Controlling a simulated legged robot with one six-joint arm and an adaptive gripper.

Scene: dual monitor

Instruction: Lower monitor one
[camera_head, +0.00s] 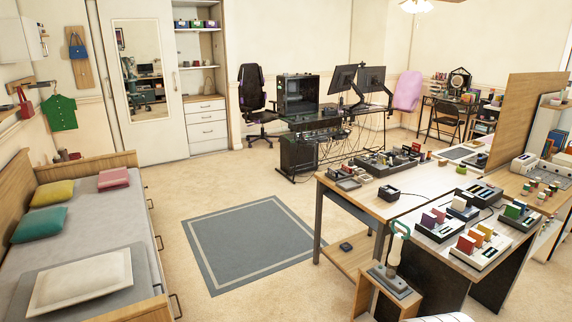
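Two dark monitors stand side by side at the far desk, the left monitor (343,79) and the right monitor (372,79). Both are raised above the black desk (312,124) on dark support arms and look tilted. I cannot tell which one is monitor one. I see them at an angle, and no lit screen shows. The monitors are far across the room.
A wooden workbench (345,193) with several devices stands at the right, between me and the desk. A bed (108,228) lines the left. A grey rug (250,245) lies on open floor between. A black chair (252,98) and pink chair (408,91) flank the desk.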

